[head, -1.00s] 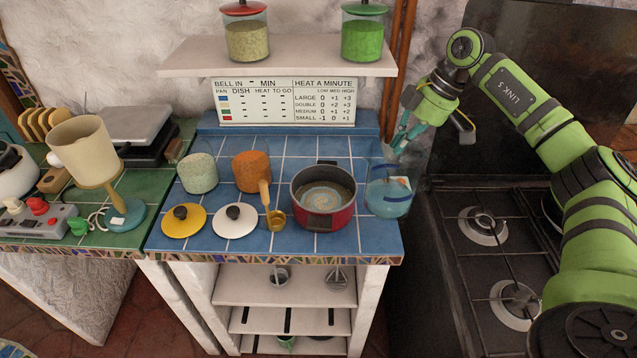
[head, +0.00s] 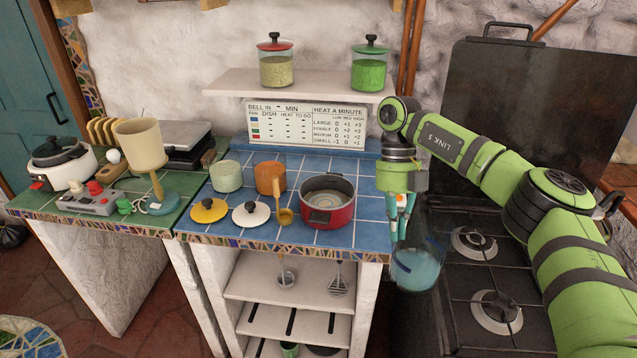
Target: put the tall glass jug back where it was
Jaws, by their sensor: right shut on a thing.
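The tall glass jug (head: 418,265) is clear with pale blue liquid low inside. It shows at the front right corner of the blue tiled counter (head: 330,240), overlapping the stove's left edge in the picture. It appears off the counter, with no support visible under it. My right gripper (head: 401,222) points down and is shut on the jug at its left side; the exact contact is hard to make out. My left gripper is not in view.
The black stove (head: 455,285) lies to the right. A shelf (head: 305,84) with two jars is above.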

